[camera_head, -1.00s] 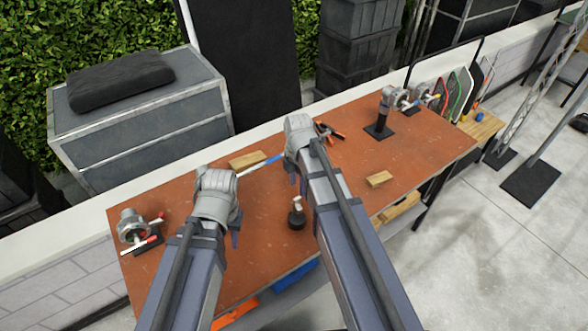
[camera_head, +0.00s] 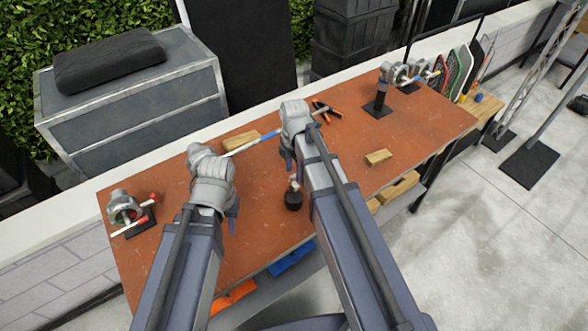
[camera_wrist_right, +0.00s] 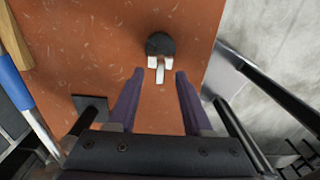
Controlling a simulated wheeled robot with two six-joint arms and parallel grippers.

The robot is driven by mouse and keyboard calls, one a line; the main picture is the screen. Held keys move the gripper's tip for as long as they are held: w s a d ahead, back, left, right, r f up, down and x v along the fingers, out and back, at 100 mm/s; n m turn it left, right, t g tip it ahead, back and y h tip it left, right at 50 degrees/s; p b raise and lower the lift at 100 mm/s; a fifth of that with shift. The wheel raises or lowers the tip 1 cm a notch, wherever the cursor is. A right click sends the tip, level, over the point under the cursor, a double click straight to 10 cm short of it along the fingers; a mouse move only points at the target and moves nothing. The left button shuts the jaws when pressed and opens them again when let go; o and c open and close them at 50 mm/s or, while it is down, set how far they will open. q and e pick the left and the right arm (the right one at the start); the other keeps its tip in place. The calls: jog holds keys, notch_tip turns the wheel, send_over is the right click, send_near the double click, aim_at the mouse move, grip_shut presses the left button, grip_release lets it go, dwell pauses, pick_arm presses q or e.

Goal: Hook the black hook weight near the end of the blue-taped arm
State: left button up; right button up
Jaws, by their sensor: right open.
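The black hook weight (camera_head: 293,199) stands upright on the brown table, with its pale metal hook on top. In the right wrist view the weight (camera_wrist_right: 160,43) lies just past my fingertips, with its hook reaching toward the gap between them. My right gripper (camera_wrist_right: 159,76) is open and empty. The blue-taped arm (camera_head: 269,136) is a thin rod at the table's back, partly hidden behind my right wrist. Its blue part also shows at the left edge of the right wrist view (camera_wrist_right: 13,84). My left gripper (camera_head: 233,216) points down over the table's left part; its jaw opening is hidden.
A clamp-like metal fitting (camera_head: 125,209) with red-tipped rods is at the table's left. Wooden blocks (camera_head: 378,157) and black-orange pliers (camera_head: 325,112) lie on the table. A black-based stand (camera_head: 380,95) is at the back right. The table's front edge is close to the weight.

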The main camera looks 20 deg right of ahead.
aim_at(294, 175)
jog(key=shift+f+b, duration=1.65)
jog(key=shift+f, duration=0.35)
jog(key=shift+s, duration=0.1)
grip_shut()
jog(key=shift+r, duration=0.15)
jog(key=shift+r+p, duration=0.15)
jog(key=shift+p, duration=0.15)
jog(key=shift+r+p, duration=1)
jog(key=shift+w, duration=0.2)
